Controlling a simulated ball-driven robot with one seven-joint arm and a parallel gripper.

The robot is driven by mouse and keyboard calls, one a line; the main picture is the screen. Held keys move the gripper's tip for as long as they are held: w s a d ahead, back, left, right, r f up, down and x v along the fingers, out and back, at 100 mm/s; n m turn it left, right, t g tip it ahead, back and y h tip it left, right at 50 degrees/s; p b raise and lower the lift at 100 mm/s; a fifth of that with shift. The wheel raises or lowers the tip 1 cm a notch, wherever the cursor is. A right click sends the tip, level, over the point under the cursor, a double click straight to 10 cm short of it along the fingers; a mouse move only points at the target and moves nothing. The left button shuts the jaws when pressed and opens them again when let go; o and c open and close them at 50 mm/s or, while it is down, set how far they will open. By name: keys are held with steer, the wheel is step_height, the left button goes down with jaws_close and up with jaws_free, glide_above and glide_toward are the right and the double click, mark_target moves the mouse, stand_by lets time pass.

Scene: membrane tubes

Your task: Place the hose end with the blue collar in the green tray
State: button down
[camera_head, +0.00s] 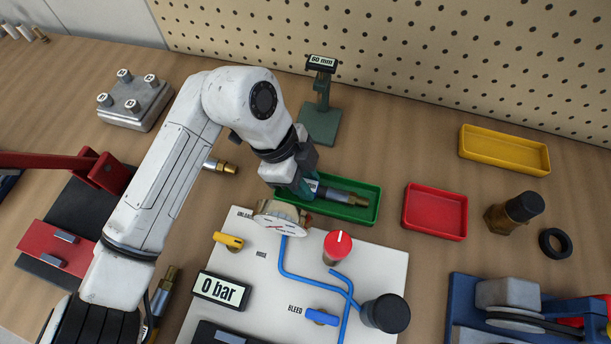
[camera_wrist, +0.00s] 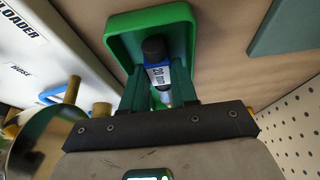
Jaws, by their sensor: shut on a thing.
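The green tray (camera_head: 374,208) lies on the bench beyond the white panel; its wall also shows in the wrist view (camera_wrist: 120,35). My gripper (camera_head: 308,188) is at the tray's left end, pointing into it. In the wrist view my gripper (camera_wrist: 160,88) is shut on the hose end with the blue collar (camera_wrist: 158,74), marked 20 mm, with a black tip. In the head view this hose end (camera_head: 343,195) lies within the tray's outline. I cannot tell whether it touches the tray floor.
A round gauge (camera_head: 281,217) stands close beside my gripper on the white panel (camera_head: 385,262). A green stand (camera_head: 320,122) is behind. A red tray (camera_head: 436,211) and a yellow tray (camera_head: 504,150) lie to the right. Another brass-tipped hose end (camera_head: 222,166) is left of my gripper.

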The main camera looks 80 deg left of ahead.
steer(key=shift+f, duration=0.1)
steer(key=shift+f, duration=0.1)
steer(key=c, duration=1.1)
jaws_free()
steer(key=shift+c, duration=0.2)
steer(key=b+v, duration=0.1)
steer(key=v, duration=1.1)
steer(key=shift+r, duration=0.2)
steer(key=shift+r, duration=0.1)
